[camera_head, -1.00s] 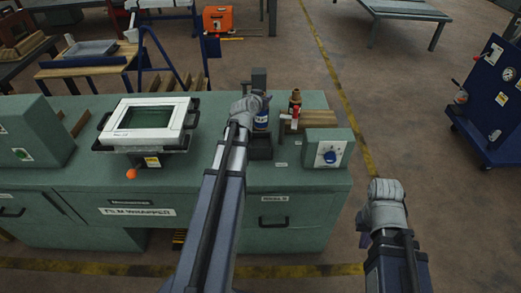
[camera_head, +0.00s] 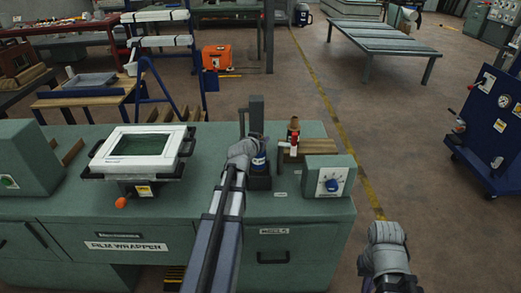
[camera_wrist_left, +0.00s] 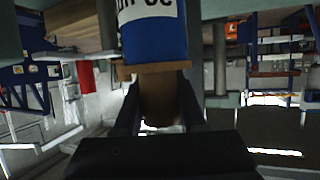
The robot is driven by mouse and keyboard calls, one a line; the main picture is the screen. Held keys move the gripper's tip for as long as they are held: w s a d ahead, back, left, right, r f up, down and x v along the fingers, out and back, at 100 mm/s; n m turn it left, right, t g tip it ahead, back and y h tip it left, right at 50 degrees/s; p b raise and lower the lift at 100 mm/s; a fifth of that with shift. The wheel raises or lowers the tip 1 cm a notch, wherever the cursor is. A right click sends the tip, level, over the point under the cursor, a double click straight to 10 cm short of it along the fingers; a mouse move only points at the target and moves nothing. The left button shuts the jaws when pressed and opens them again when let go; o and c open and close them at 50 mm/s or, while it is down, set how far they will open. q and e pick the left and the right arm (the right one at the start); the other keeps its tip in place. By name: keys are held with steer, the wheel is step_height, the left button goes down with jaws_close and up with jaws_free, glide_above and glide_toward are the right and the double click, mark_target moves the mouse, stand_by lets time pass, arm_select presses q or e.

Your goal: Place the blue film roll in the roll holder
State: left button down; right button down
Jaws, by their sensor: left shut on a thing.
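The blue film roll (camera_head: 259,161) has a white label band. In the left wrist view the blue roll (camera_wrist_left: 155,40) shows large, with its brown core (camera_wrist_left: 158,100) between the fingers. My left gripper (camera_head: 243,150) is shut on that core and partly hides the roll. The dark roll holder (camera_head: 260,183) is on the green bench directly under the roll. The hand and roll cover part of it, and I cannot tell whether the roll touches it. My right gripper (camera_head: 384,235) hangs in front of the bench's right side, and its fingers cannot be made out.
A grey post (camera_head: 256,115) stands behind the holder. A roll with red on it (camera_head: 294,132) stands at a wooden block (camera_head: 318,146) to the right. A dial box (camera_head: 329,181) is at the front right.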

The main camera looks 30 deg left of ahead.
arm_select(q)
steer(key=shift+f+b, duration=1.45)
steer(key=shift+f, duration=0.25)
steer(key=shift+f, duration=0.15)
steer(key=shift+c, duration=2.4)
jaws_free()
steer(key=shift+s+r, duration=0.15)
steer(key=shift+r, duration=0.2)
steer(key=p+v, duration=0.4)
steer(key=v, duration=0.7)
steer(key=shift+s+p, duration=0.3)
steer(key=shift+p, duration=0.05)
